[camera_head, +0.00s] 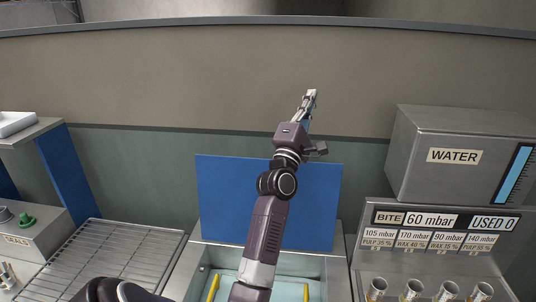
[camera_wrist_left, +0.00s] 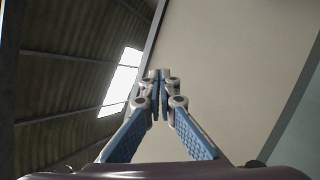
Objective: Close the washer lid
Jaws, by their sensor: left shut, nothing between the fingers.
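The blue washer lid (camera_head: 222,205) stands raised, upright, at the back of the washer basin (camera_head: 190,290). My left arm passes in front of it and hides part of its middle and right side. My left gripper (camera_head: 311,93) is above the lid's top edge, in front of the beige wall, pointing up. It does not appear to touch the lid. In the left wrist view the fingers (camera_wrist_left: 159,76) are shut together with nothing between them. The lid does not show in the left wrist view. My right gripper is not in view.
The basin holds pale liquid and two yellow bars (camera_head: 213,288). A wire rack (camera_head: 130,250) lies to its left. On the right are a steel WATER box (camera_head: 430,180), a panel of labels (camera_head: 440,225) and several small cups (camera_head: 411,289).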

